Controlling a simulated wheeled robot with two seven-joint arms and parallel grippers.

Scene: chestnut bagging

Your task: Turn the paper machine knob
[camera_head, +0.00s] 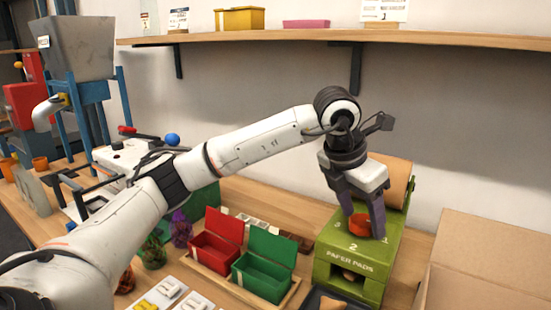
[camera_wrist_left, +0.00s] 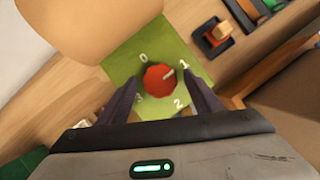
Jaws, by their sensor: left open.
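The green paper machine (camera_head: 330,262), lettered "PAPER PADS", stands on the table at the right, with a tan paper roll (camera_head: 396,178) behind its top. Its red knob (camera_head: 357,225) also shows in the left wrist view (camera_wrist_left: 157,80), ringed by the numbers 0, 1, 2 and 3. The knob's pale mark points toward 1. My left gripper (camera_head: 364,222) reaches down over the machine. Its open fingers stand on either side of the knob; I cannot tell whether they touch it. My right gripper is not in view.
A red box (camera_head: 215,250) and a green box (camera_head: 262,277), lids up, stand left of the machine. A cardboard box (camera_head: 490,260) is close on its right. A wooden shelf (camera_head: 330,34) runs along the wall above. A grey hopper (camera_head: 75,48) stands far left.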

